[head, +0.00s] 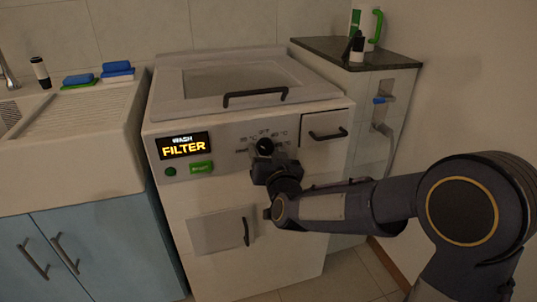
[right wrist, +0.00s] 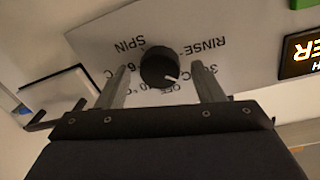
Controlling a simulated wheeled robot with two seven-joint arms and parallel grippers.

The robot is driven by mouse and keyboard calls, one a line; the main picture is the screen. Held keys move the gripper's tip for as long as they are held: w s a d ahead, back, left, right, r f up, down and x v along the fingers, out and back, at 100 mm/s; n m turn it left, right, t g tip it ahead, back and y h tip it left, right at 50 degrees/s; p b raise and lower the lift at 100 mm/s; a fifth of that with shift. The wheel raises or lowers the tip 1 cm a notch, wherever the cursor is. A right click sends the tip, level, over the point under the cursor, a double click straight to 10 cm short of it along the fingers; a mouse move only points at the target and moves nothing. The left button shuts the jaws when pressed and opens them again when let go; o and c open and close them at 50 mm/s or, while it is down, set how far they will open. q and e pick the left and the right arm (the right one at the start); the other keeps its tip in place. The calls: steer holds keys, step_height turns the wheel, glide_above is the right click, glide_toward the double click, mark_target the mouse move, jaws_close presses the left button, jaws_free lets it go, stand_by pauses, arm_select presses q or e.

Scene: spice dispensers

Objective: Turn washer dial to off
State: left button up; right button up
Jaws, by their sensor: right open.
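The washer (head: 225,215) stands in the middle of the head view, with its round black dial (head: 264,146) on the upper front panel. In the right wrist view the dial (right wrist: 159,67) has a white pointer mark toward the lower right of the picture. Labels around it include SPIN, RINSE and temperatures; an OFF label shows just below the knob, partly hidden. My right gripper (right wrist: 161,75) is open, its two fingers on either side of the dial with gaps visible between. In the head view the gripper (head: 266,160) covers part of the panel. My left gripper is out of view.
A lit display (head: 184,145) reads WASH FILTER, above a green button (head: 201,167). A black lid handle (head: 255,95) juts out above the dial. A drawer (head: 326,134) lies right of it. A sink (head: 65,150) stands left, a dark-topped cabinet (head: 390,62) right.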

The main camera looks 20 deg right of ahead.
steer(key=c, duration=1)
steer(key=shift+o, duration=0.2)
steer(key=m+b, duration=0.3)
steer(key=shift+f+m, duration=0.15)
steer(key=shift+m, duration=0.25)
steer(key=m+b, duration=0.2)
steer(key=m, duration=0.1)
steer(key=shift+m+g+b, duration=0.3)
steer(key=shift+m+b, duration=0.3)
steer(key=shift+m, duration=0.6)
steer(key=shift+r+m, duration=0.2)
steer(key=shift+m, duration=0.1)
